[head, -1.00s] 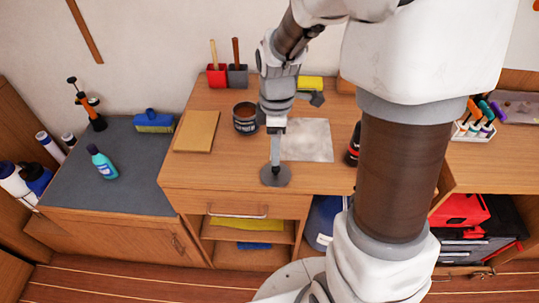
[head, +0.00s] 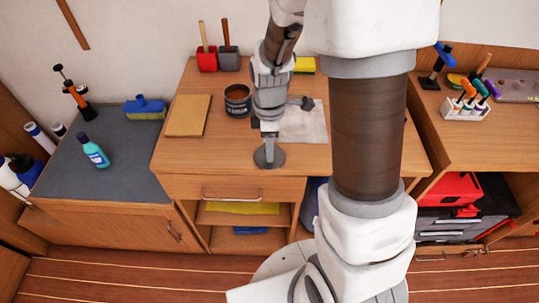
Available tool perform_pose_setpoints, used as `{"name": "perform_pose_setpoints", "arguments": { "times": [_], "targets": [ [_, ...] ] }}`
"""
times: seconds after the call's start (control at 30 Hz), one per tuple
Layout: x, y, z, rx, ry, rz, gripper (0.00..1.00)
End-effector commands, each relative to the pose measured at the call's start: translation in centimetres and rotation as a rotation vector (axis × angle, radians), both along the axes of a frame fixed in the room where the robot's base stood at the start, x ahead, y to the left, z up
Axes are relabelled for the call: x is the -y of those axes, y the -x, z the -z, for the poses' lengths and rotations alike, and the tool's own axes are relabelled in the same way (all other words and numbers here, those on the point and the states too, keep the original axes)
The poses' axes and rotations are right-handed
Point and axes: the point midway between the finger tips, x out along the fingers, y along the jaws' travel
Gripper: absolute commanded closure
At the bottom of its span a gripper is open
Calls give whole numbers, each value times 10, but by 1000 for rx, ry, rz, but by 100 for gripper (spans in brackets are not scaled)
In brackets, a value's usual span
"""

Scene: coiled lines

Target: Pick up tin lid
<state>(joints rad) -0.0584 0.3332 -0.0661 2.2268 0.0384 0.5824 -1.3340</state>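The tin lid (head: 263,160) is a flat, round, dark grey disc on the wooden desk, close to its front edge. My gripper (head: 269,151) points down over the lid, with its fingertips at or just above the disc. The fingers line up in this view, so I cannot see the gap between them or whether they grip the lid. An open dark tin (head: 238,104) with brown contents stands behind and to the left of the lid.
A tan board (head: 188,116) lies on the desk's left and a pale sheet (head: 305,125) right of my gripper. Red (head: 207,62) and grey (head: 229,60) holders and a yellow block (head: 304,65) are at the back. My arm hides the desk's right part. The desk's front left is clear.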

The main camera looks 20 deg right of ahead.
Motion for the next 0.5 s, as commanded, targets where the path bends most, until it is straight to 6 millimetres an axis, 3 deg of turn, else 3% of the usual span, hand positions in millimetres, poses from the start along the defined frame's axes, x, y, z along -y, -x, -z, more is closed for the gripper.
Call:
{"name": "perform_pose_setpoints", "arguments": {
  "times": [0.03,0.2,0.5],
  "targets": [
    [0,0,0,0,0,0,68],
    [0,0,0,0,0,0,99],
    [0,0,0,0,0,0,100]
  ]
}}
